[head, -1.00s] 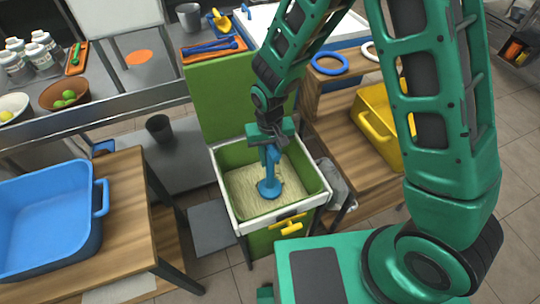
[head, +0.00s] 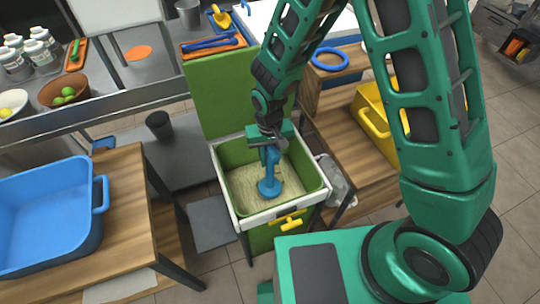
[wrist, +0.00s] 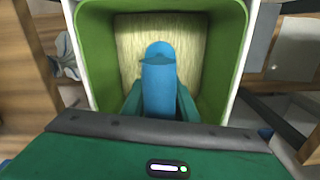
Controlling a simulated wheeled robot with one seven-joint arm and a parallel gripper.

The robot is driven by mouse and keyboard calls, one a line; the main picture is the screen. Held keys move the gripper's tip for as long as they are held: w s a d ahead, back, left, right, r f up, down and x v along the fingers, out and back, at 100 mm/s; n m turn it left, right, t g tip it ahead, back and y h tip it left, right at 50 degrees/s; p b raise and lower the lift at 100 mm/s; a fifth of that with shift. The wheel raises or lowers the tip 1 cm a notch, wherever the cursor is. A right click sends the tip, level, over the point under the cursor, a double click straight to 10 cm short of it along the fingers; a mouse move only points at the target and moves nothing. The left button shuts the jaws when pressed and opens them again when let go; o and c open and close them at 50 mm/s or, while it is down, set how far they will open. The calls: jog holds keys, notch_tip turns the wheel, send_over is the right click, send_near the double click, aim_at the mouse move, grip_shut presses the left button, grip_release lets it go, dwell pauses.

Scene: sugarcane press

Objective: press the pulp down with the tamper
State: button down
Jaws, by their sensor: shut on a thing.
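The blue tamper (head: 269,186) stands upright in the green-lined press bin (head: 316,208), its round foot on or just above the pale fibrous pulp (head: 243,190). I cannot tell whether the foot touches the pulp. My gripper (head: 270,150) is shut on the tamper's upper part, over the bin. In the wrist view the tamper (wrist: 158,85) sits between my gripper's fingers (wrist: 160,105), with pulp (wrist: 195,45) beyond it. The tamper and my gripper hide part of the pulp.
A yellow handle (head: 291,223) is on the bin's front. A green panel (head: 220,95) rises behind it. A blue tub (head: 98,240) is on the left wooden table; a yellow tub (head: 375,135) is on the right bench. A dark cup (head: 159,126) stands behind left.

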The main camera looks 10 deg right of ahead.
jog(key=shift+f, duration=1.65)
dwell(0.4)
jog(key=shift+r, duration=9.8)
notch_tip(320, 180, up, 2)
jog(key=shift+r, duration=0.2)
